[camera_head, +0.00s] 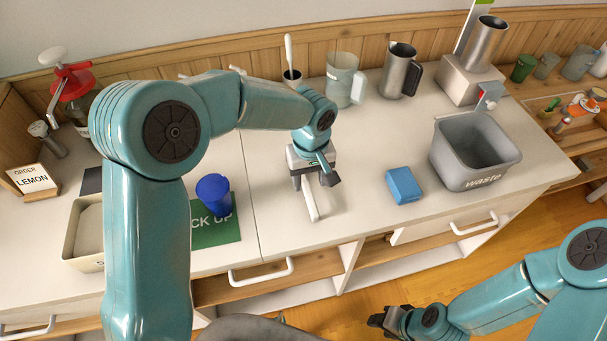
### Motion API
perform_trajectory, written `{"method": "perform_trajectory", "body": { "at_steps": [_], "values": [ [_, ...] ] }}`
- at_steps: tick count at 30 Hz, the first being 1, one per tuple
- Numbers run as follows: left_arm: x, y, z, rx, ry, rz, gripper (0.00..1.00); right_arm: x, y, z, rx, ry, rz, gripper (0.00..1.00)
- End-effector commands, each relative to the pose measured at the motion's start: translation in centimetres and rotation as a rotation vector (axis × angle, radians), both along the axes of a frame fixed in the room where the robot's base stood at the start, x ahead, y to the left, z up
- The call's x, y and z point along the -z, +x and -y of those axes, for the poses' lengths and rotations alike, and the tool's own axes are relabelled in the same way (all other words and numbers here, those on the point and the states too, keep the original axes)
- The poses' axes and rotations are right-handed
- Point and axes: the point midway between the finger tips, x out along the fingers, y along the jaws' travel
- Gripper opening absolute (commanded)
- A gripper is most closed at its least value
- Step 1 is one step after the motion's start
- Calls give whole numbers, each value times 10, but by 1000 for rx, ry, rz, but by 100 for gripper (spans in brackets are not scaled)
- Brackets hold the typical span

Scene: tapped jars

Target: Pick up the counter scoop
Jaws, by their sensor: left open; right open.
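A white scoop (310,203) lies on the counter (345,215) near its front edge; its handle end shows below my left gripper, and the rest is hidden behind the gripper. My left gripper (313,179) is open, pointing down over the scoop with its fingers to either side of it. I cannot tell whether they touch it. My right gripper (380,322) is open and empty, low in front of the counter, above the floor.
A blue block (403,185) and a grey waste bin (468,152) stand to the right. A blue cup (213,188) stands on the green pick-up mat (222,235) to the left. A dark cup with a white spoon (290,60), a clear jug (341,80) and a steel jug (398,70) stand behind.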

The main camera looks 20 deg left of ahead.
Motion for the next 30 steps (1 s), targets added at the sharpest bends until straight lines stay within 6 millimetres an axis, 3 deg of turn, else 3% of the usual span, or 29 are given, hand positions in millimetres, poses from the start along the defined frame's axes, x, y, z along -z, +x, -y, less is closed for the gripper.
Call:
{"method": "perform_trajectory", "body": {
  "at_steps": [6,15,17,20,30],
  "values": [
    [34,2,-4,-2,1,-7,52,-11,0,0,-1,0,1,43],
    [42,4,-4,-1,0,-2,52,-11,0,0,0,0,1,43],
    [42,4,-4,-1,0,-2,36,-11,0,0,0,0,1,43],
    [42,4,-4,-1,0,-2,3,-11,0,0,-1,0,1,43],
    [40,4,-4,-2,0,-1,0,-10,0,0,-1,0,1,43]
  ]
}}
